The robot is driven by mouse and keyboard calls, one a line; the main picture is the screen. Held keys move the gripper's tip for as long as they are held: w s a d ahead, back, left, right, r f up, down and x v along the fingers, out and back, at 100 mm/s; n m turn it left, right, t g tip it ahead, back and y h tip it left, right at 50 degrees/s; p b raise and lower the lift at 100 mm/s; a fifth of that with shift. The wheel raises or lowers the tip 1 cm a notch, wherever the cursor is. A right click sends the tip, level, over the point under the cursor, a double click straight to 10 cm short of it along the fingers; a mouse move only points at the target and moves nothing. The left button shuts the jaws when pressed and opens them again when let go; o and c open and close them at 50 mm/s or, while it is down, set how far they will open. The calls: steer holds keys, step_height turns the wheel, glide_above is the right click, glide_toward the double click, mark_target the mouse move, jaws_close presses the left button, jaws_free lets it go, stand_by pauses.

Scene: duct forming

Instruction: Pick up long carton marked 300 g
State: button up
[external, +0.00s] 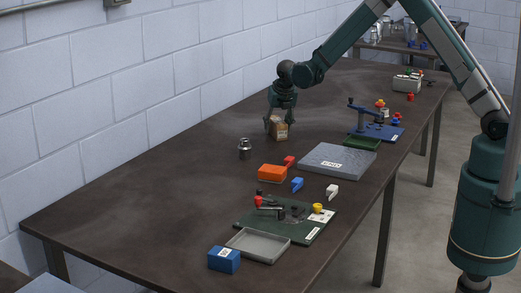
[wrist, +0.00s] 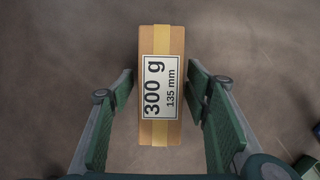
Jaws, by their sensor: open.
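The long carton (wrist: 161,46) is tan with a yellow band and a white label reading "300 g" and "135 mm". It stands on the brown table in the external view (external: 279,131), near the wall side. My gripper (wrist: 161,98) is open, with one green finger on each side of the carton. In the wrist view a gap shows between each finger and the carton. In the external view my gripper (external: 278,123) points down over the carton, and its fingers partly hide it.
A metal cylinder (external: 244,149) stands to the left of the carton. An orange box (external: 271,174), a grey plate (external: 338,161), a blue fixture (external: 376,131) and a green tray (external: 362,143) lie nearer the front edge. The table's left part is clear.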

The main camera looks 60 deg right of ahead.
mark_target(277, 120)
steer(key=shift+c, duration=0.4)
steer(key=c, duration=1.1)
steer(key=shift+r, duration=5)
